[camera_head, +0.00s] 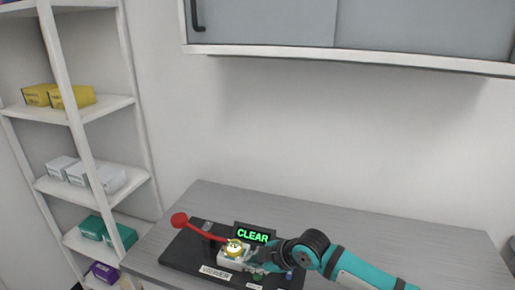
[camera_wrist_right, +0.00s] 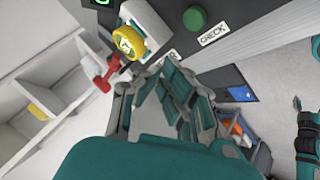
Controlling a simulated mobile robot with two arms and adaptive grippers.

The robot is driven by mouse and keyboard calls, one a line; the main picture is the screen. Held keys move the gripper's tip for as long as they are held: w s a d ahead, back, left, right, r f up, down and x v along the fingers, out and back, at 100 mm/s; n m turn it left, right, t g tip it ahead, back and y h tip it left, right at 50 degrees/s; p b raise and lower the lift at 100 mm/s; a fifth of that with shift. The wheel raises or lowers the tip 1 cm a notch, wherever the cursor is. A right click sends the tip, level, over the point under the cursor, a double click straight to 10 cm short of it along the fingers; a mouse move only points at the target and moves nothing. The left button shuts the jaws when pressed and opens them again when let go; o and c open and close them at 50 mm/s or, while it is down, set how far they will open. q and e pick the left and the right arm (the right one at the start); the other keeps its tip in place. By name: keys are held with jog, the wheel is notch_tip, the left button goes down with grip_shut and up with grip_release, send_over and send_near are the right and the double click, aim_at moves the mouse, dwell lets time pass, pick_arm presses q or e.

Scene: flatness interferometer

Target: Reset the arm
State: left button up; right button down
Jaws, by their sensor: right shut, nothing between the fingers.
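The viewer unit has a black base (camera_head: 180,252) and stands on the grey bench. A red arm (camera_head: 205,232) with a round end reaches up and left from it, and red parts also show in the wrist view (camera_wrist_right: 103,76). Beside it is a yellow round knob (camera_head: 234,247) on a pale block, also in the wrist view (camera_wrist_right: 127,43). A display (camera_head: 255,235) reads CLEAR in green. My right gripper (camera_head: 262,262) is shut and empty, close to the right of the pale block; I cannot tell whether they touch. My left gripper is not in view.
The wrist view shows a green button (camera_wrist_right: 194,18) near a CHECK label (camera_wrist_right: 213,34). A shelf rack (camera_head: 88,110) with boxes stands left. A wall cabinet (camera_head: 345,55) hangs above the bench (camera_head: 330,218). The bench behind the unit is clear.

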jog(key=s+a+f+m, duration=0.1)
jog(key=s+f+m, duration=0.15)
jog(key=s, duration=0.45)
jog(key=s+f+m, duration=0.2)
jog(key=s+m, duration=0.1)
jog(key=s, duration=0.4)
jog(key=s+d+f+m+g+h, duration=0.25)
jog(key=s+d+m+h, duration=0.7)
jog(key=s+d, duration=1.2)
notch_tip(320, 180, down, 30)
jog(key=d+m+y+b, duration=0.1)
jog(key=m+y+b, duration=0.1)
jog(key=b, duration=0.1)
jog(key=s+d+f+g+b, duration=0.1)
jog(key=s+d+f+b, duration=0.1)
jog(key=s+f, duration=1.3)
notch_tip(320, 180, down, 4)
jog(key=shift+s+d+r+g+b, duration=0.1)
jog(key=shift+s+d+g+b, duration=0.25)
jog(key=shift+d, duration=0.25)
